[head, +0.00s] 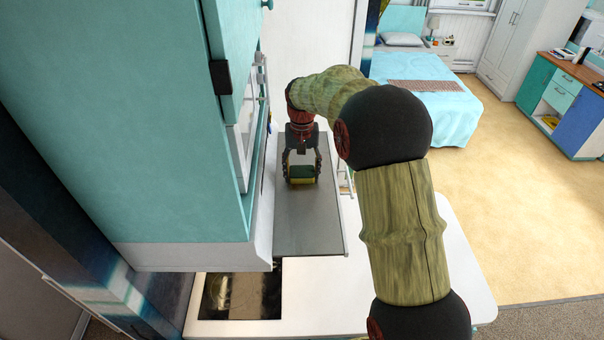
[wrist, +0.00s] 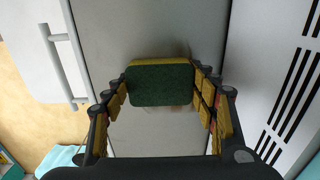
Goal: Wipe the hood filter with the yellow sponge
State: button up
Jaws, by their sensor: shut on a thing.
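The yellow sponge (head: 301,174) has a dark green face and yellow sides. My gripper (head: 302,168) is shut on it, with a finger on each side. In the wrist view the sponge (wrist: 160,86) sits between the two fingertips, its green face towards the camera. The grey, flat hood filter (head: 308,222) lies below the sponge, beside the teal cabinet. It also shows as the grey strip (wrist: 140,35) in the wrist view. A faint brownish smudge (wrist: 182,108) shows just beyond the sponge's lower edge. Whether the sponge touches the filter is hard to tell.
The teal cabinet (head: 120,120) stands close on the left. A white counter (head: 400,290) with a dark hob (head: 240,295) lies lower down. A white slotted panel (wrist: 290,85) flanks the gripper on the right in the wrist view. Open floor (head: 530,200) lies to the right.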

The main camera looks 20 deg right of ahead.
aim_at(301, 159)
jog(key=shift+w+d+p, duration=0.55)
jog(key=shift+w+d, duration=0.1)
jog(key=shift+w, duration=0.8)
jog(key=shift+w+d+p, duration=0.55)
jog(key=shift+w+d, duration=0.05)
jog(key=shift+w, duration=0.9)
jog(key=shift+w+d+p, duration=0.55)
jog(key=shift+w+d, duration=0.1)
jog(key=shift+w, duration=0.8)
jog(key=shift+r, duration=3)
jog(key=shift+r, duration=0.1)
jog(key=shift+r, duration=1.4)
